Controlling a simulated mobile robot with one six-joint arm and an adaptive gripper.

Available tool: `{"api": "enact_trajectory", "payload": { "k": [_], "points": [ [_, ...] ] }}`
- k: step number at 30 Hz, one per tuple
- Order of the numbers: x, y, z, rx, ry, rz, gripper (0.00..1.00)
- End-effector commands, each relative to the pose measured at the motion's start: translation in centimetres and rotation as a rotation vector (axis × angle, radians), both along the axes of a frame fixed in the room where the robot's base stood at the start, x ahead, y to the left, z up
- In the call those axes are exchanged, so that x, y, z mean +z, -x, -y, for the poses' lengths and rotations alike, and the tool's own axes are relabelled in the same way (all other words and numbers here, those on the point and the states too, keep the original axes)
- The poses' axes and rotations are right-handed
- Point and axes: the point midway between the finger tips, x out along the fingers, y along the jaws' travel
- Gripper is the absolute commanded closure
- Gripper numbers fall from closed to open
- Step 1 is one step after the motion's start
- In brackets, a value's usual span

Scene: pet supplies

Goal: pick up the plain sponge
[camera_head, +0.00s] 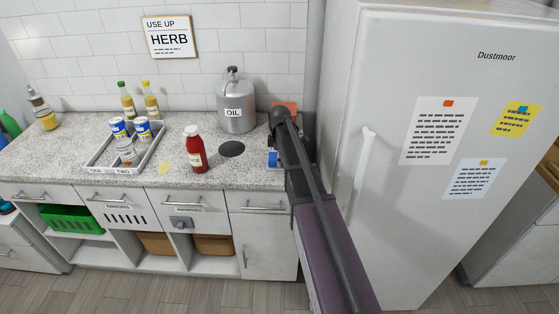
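I cannot make out a plain sponge for certain. A small flat pale-yellow piece (164,168) lies on the counter to the left of the red bottle; it is too small to tell whether it is a sponge or a paper. An orange thing (290,105) shows partly behind my arm at the counter's right end, and I cannot tell what it is. My dark and purple arm reaches up over the right end of the counter. My gripper is hidden behind the arm's far end, so its fingers do not show.
A red bottle (196,149), a grey OIL canister (235,106) and a divided tray (101,159) with cans stand on the speckled counter (225,178). A blue and white item (272,159) is partly behind my arm. A white fridge (400,190) stands close on the right.

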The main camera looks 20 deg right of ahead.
Motion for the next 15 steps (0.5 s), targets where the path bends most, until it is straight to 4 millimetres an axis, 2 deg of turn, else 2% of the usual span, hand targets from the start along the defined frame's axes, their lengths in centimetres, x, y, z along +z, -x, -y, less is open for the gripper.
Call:
{"api": "enact_trajectory", "payload": {
  "k": [15],
  "points": [
    [0.47, 0.03, -0.01, 0.000, 0.000, 0.000, 0.51]
  ]
}}
